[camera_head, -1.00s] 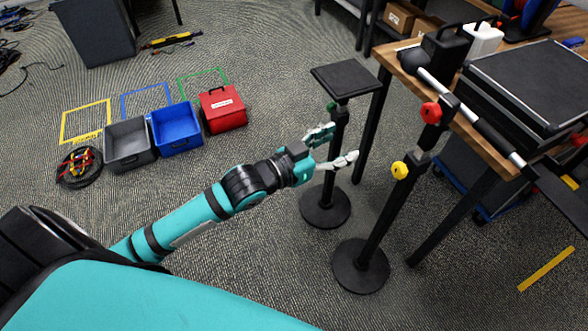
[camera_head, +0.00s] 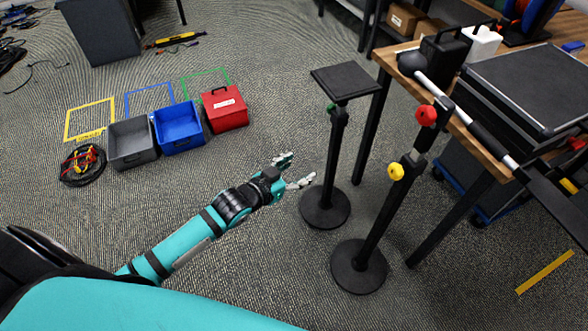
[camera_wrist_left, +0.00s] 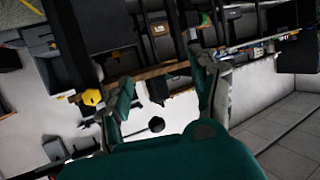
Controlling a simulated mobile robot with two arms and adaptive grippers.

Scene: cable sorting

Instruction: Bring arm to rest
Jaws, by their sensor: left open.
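My left arm (camera_head: 190,240) comes in from the lower left in the head view, teal with black bands. Its gripper (camera_head: 296,170) is open and empty, with its two fingers spread apart above the grey carpet. It is left of the small black stand and touches nothing that I can see. In the left wrist view the two teal fingers (camera_wrist_left: 165,105) are apart with nothing between them. My right gripper is not in view.
A black stand (camera_head: 343,80) and a pole with red and yellow knobs (camera_head: 396,172) stand to the right, before a wooden table (camera_head: 455,125). A grey bin (camera_head: 131,157), blue bin (camera_head: 178,142) and red box (camera_head: 224,108) sit on the floor.

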